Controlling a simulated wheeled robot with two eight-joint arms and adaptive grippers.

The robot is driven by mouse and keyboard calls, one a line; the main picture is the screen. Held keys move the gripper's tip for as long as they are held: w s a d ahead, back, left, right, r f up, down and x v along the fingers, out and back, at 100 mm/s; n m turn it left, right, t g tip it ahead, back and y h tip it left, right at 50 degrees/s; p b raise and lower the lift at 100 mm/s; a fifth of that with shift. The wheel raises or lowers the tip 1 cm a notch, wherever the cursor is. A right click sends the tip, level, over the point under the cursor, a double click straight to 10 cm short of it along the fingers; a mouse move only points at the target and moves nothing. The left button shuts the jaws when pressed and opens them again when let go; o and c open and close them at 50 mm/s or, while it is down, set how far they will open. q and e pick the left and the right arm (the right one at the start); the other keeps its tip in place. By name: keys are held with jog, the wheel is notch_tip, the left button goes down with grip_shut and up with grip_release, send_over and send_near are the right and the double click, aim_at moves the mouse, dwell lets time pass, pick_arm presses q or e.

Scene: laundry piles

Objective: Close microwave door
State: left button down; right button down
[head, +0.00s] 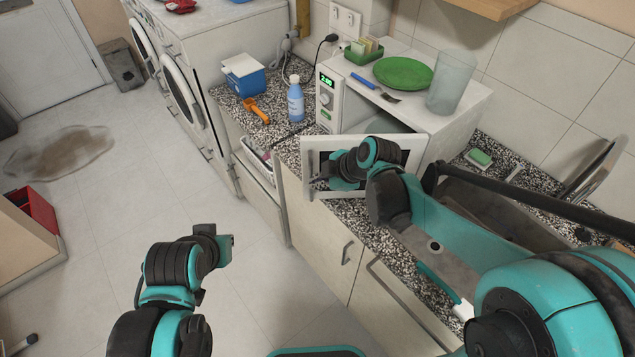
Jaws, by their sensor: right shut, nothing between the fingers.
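The white microwave (456,122) stands on the speckled counter against the tiled wall. Its door (411,143) is open, swung out toward me, and part of the cavity shows above the door's top edge. My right gripper (318,183) is shut and empty, in front of the door near its free left edge. My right wrist hides the middle of the door, and I cannot tell whether the gripper touches it. My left gripper (227,248) is low over the floor, away from the microwave; its fingers are too unclear to judge.
A sink (480,205) lies right.

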aim_at(314, 150)
jog(key=w+d+m+t+h, duration=0.1)
jog(key=w+d+m+h, duration=0.1)
jog(key=w, duration=1)
jog(key=w+d+m+t+h, duration=0.1)
jog(key=w+d+m+h, duration=0.2)
jog(key=w+m, duration=0.4)
jog(key=shift+w+d, duration=0.75)
jog(key=shift+w, duration=2.3)
